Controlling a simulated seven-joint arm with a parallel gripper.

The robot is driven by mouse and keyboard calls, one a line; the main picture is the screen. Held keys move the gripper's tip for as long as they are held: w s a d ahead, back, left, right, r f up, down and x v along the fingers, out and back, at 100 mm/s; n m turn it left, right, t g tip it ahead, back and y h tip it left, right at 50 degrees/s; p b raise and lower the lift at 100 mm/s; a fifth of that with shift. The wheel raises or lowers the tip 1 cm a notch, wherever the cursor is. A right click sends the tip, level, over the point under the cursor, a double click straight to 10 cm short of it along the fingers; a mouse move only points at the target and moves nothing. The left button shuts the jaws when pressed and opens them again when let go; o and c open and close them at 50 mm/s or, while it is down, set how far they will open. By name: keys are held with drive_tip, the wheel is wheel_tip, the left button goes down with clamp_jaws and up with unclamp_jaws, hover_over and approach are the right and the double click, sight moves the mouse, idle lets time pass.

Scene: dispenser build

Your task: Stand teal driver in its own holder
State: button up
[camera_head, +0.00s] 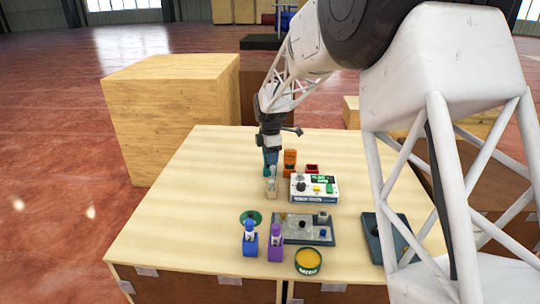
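My gripper (270,149) points down over the back middle of the wooden table. Directly below it is a teal piece (267,168), small and partly hidden. I cannot tell whether this is the teal driver, its holder or both together. The gripper's fingers are too small and dark to tell whether they are open, or whether they touch the teal piece. A pale beige upright item (271,188) stands just in front of the teal piece.
Behind are an orange holder (290,163) and red box (312,169). A white instrument (314,189) stands right. In front are a dark tray (325,240), green disc (252,215), blue holder (250,247), purple holder (276,249) and round tin (308,262). The table's left side is clear.

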idle(0.3)
wheel_tip(320, 180, up, 12)
drive_tip(key=shift+f, duration=0.15)
drive_tip(key=shift+r, duration=0.3)
idle(0.3)
idle(0.8)
